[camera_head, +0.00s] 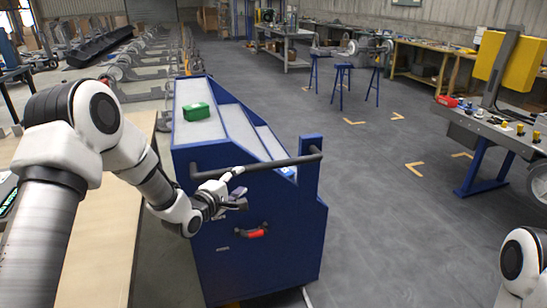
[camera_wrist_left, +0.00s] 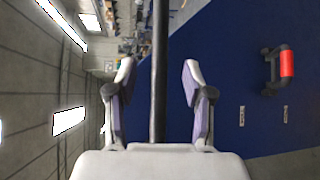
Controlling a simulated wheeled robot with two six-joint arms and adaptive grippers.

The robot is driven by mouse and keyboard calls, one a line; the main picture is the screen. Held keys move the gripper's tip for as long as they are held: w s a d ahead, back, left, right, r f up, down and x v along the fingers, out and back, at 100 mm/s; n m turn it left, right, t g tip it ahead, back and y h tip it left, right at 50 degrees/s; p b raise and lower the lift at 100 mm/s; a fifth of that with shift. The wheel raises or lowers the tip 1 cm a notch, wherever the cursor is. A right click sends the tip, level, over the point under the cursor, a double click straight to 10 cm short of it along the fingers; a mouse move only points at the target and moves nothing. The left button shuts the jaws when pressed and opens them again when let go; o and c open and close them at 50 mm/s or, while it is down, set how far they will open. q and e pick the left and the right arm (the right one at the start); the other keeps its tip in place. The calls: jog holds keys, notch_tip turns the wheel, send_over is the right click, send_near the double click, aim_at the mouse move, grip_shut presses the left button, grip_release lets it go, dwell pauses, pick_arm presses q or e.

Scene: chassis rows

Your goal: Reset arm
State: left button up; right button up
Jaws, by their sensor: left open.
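My left arm reaches in from the left, and my left gripper (camera_head: 236,197) is at the near side of the blue cart (camera_head: 262,255). In the left wrist view the gripper (camera_wrist_left: 158,78) is open, with one finger on each side of the cart's black push bar (camera_wrist_left: 160,40). The bar shows between the fingers, which appear apart from it. In the head view the push bar (camera_head: 285,162) runs across the cart's near end, just above the gripper. Only a white part of my right arm (camera_head: 524,262) shows at the lower right; its gripper is out of view.
A green box (camera_head: 196,111) lies on the cart's top. A red handle (camera_head: 251,233) sits on its near face, below the gripper. A wooden-topped table (camera_head: 103,235) is at left, under my arm. A workbench (camera_head: 500,135) stands at right. Grey floor (camera_head: 380,230) between is clear.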

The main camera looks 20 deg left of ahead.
pick_arm(q)
jog(key=s+d+f+m+g+p, duration=0.1)
jog(key=s+d+f+g, duration=0.25)
jog(key=s+f, duration=0.65)
jog(key=s+d+f+m+g+p, duration=0.1)
jog(key=s+d+f+g, duration=0.4)
jog(key=f, duration=0.8)
jog(key=s+a+f+m+g+y, duration=0.1)
jog(key=s+f+m+g, duration=0.1)
jog(key=s+m, duration=0.3)
jog(key=s+a+f+m+g+y, duration=0.1)
jog(key=s+m, duration=0.4)
jog(key=s, duration=0.9)
jog(key=s+a+f+m+g+y, duration=0.1)
jog(key=s+f+m+g, duration=0.2)
jog(key=s, duration=0.6)
jog(key=shift+s+a+f+m+g, duration=0.25)
jog(key=shift+s+m+g, duration=0.1)
jog(key=shift+m+g, duration=0.55)
